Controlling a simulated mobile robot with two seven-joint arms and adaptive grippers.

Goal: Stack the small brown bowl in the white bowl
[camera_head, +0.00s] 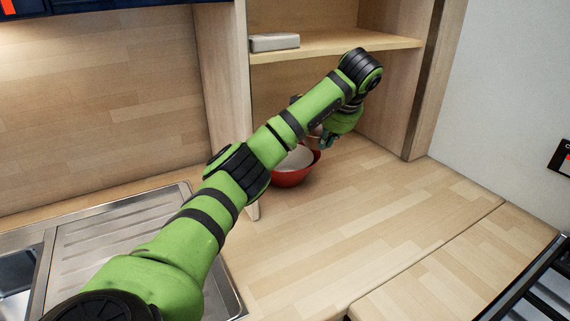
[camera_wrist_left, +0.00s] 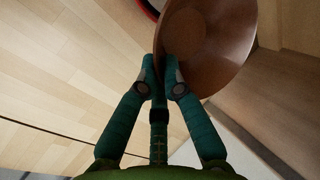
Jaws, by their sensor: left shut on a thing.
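The small brown bowl (camera_wrist_left: 212,45) is in my left gripper, whose two teal fingers (camera_wrist_left: 162,68) pinch its rim in the left wrist view. The bowl looks tilted. In the head view my left gripper (camera_head: 326,141) is mostly behind my own arm, and only a little of the brown bowl shows. A bowl with a white inside and red outside (camera_head: 290,178) stands on the counter just below and left of the gripper, partly covered by my arm. A bit of its red rim (camera_wrist_left: 150,8) shows at the top of the left wrist view. My right gripper is out of view.
A wooden shelf (camera_head: 340,43) with a small grey box (camera_head: 274,42) on it is above the bowls. A wooden upright (camera_head: 222,90) stands to the left. A metal sink (camera_head: 110,245) is front left. The counter (camera_head: 400,205) at the right is clear.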

